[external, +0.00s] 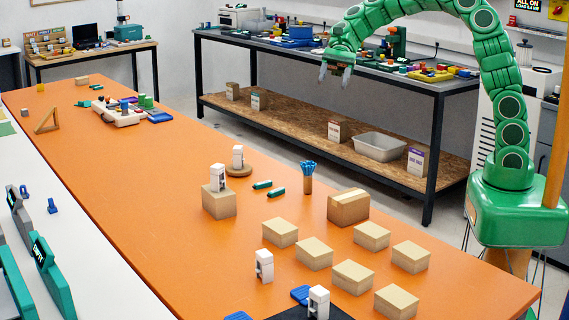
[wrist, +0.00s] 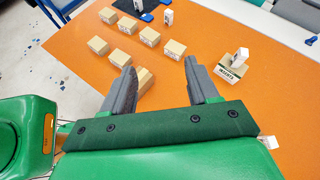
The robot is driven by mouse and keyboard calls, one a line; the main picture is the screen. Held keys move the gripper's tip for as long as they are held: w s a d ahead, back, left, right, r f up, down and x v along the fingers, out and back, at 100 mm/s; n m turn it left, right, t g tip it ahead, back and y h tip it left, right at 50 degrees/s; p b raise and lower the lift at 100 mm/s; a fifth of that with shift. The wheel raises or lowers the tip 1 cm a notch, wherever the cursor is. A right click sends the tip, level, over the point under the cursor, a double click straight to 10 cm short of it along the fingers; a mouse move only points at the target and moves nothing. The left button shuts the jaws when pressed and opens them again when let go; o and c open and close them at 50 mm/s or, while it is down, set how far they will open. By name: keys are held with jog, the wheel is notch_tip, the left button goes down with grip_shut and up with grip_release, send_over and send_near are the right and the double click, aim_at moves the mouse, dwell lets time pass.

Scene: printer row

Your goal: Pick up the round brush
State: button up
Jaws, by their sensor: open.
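A small upright thing with a flared blue top and a brown lower part (external: 308,178) stands on the orange table in the external view; it looks like the round brush, but it is too small to be sure. It stands just left of a taped cardboard box. I cannot make it out in the wrist view, where my gripper may hide it. My gripper (external: 337,72) is open and empty, high above the table and well apart from the brush. In the wrist view its two grey fingers (wrist: 158,70) are spread wide over the table.
The taped box (external: 348,207) shows partly behind my left finger in the wrist view (wrist: 145,82). Several small cardboard boxes (external: 314,253) stand nearby. Two teal cylinders (external: 277,191) lie left of the brush. A box with a white device (external: 218,195) stands further left.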

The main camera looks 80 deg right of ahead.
jog(key=w+d+f+m+t+y, duration=0.1)
jog(key=w+d+f+m+t, duration=0.1)
jog(key=w+d+m, duration=0.3)
jog(key=n, duration=0.1)
send_near(306, 185)
jog(key=shift+w+a+f, duration=0.25)
jog(key=shift+a+f, duration=0.75)
jog(key=shift+f, duration=0.1)
jog(key=shift+w+a+f+n, duration=0.15)
jog(key=shift+w+a+f, duration=0.05)
jog(key=shift+a, duration=0.35)
jog(key=shift+w+a+f+n, duration=0.15)
jog(key=shift+w+a+f, duration=0.05)
jog(key=shift+a, duration=0.35)
jog(key=shift+r+x, duration=0.25)
jog(key=shift+x, duration=1.1)
jog(key=shift+r+x, duration=0.25)
jog(key=shift+x, duration=1.1)
jog(key=shift+a, duration=0.2)
jog(key=c, duration=1)
jog(key=shift+r, duration=0.1)
